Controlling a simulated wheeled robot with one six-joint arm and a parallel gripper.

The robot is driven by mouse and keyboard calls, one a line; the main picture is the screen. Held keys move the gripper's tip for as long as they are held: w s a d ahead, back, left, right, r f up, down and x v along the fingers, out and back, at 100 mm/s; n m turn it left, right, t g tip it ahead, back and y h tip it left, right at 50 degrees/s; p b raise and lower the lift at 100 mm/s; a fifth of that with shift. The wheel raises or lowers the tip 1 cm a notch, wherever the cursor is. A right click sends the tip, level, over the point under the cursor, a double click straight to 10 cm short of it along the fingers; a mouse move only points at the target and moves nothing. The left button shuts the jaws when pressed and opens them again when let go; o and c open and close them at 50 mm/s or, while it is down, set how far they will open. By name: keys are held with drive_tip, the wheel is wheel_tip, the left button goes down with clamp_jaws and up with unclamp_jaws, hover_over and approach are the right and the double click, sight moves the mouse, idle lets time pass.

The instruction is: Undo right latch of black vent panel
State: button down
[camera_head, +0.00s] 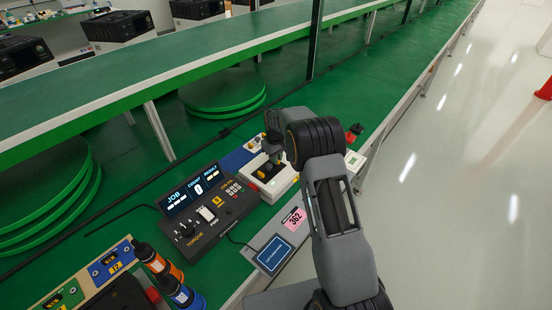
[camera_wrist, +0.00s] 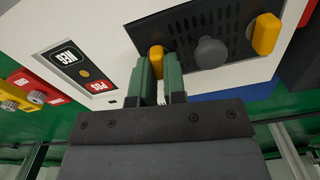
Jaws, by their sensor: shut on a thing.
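The black vent panel (camera_wrist: 205,35) is set in the white housing of a device in the wrist view. It has rows of small holes and a round grey knob (camera_wrist: 211,52). A yellow latch (camera_wrist: 156,52) sits at its left end in this picture, and another yellow latch (camera_wrist: 264,33) at its right end, tilted. My gripper (camera_wrist: 159,70) has its green fingers shut on the picture-left latch, partly hiding it. The label print beside it looks upside down. In the head view the white device (camera_head: 280,187) is partly hidden by my arm.
A black console with a lit display (camera_head: 183,197) stands left of the device, and a blue pad (camera_head: 272,253) lies in front. A dark post (camera_head: 314,40) rises behind.

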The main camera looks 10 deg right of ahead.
drive_tip(key=shift+n, duration=0.6)
drive_tip(key=c, duration=1.2)
unclamp_jaws()
drive_tip(key=shift+o, duration=0.2)
wheel_tip(320, 180, up, 14)
drive_tip(key=shift+f, duration=0.1)
